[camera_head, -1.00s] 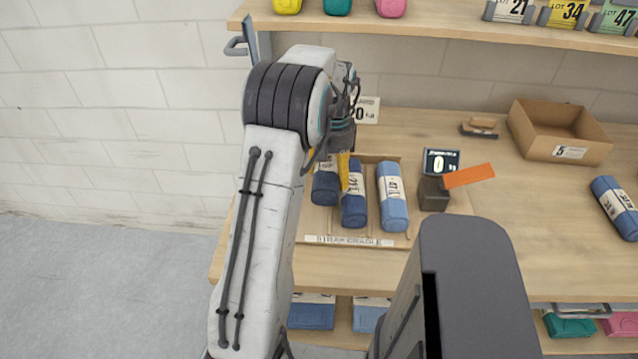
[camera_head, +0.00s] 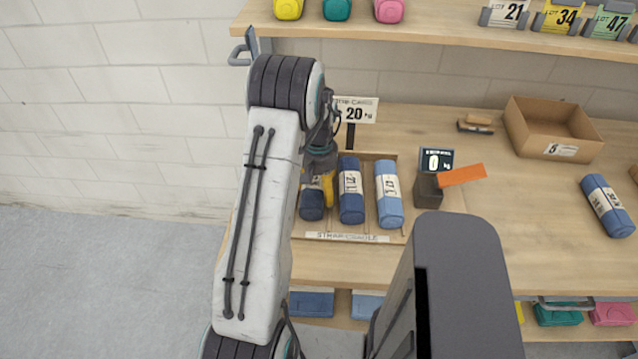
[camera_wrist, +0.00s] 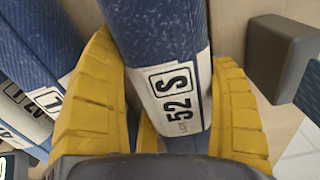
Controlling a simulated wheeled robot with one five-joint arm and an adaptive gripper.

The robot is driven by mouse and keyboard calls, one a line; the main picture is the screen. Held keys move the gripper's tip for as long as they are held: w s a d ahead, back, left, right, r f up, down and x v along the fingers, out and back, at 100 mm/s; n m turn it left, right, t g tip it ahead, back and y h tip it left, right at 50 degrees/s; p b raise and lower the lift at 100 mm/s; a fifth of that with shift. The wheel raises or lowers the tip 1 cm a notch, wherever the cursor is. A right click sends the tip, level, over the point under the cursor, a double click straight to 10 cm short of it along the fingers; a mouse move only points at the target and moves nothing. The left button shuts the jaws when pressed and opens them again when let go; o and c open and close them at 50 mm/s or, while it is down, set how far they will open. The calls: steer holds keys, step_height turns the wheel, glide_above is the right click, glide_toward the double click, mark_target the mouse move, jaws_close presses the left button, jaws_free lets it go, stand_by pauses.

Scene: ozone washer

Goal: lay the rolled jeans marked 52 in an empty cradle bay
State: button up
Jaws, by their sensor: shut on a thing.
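The rolled jeans marked 52 (camera_wrist: 170,85) are dark blue with a white label band, seen close in the wrist view. My gripper (camera_wrist: 187,135) has its yellow fingers on both sides of the roll and is shut on it. In the head view the roll (camera_head: 312,206) is at the left end of the strap cradle (camera_head: 347,237), partly hidden by my arm and gripper (camera_head: 326,190). I cannot tell whether it touches the bay floor. Two other blue rolls, a darker one (camera_head: 351,192) and a lighter one (camera_head: 389,196), lie in the bays to its right.
A small display (camera_head: 437,160) and a dark block with an orange flag (camera_head: 462,175) stand right of the cradle. A sign reading 20 (camera_head: 356,112) rises behind it. A cardboard box (camera_head: 562,150) and another blue roll (camera_head: 607,205) are farther right.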

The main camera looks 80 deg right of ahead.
mark_target(319, 178)
steer(key=shift+f, duration=0.2)
steer(key=o, duration=1)
steer(key=shift+o, duration=0.2)
steer(key=shift+r, duration=0.1)
step_height(319, 178, up, 5)
steer(key=shift+r+b, duration=0.1)
steer(key=shift+b, duration=0.75)
steer(key=shift+r+b, duration=0.3)
steer(key=shift+b, duration=0.3)
steer(key=shift+r+b, duration=1.5)
steer(key=shift+r, duration=1.65)
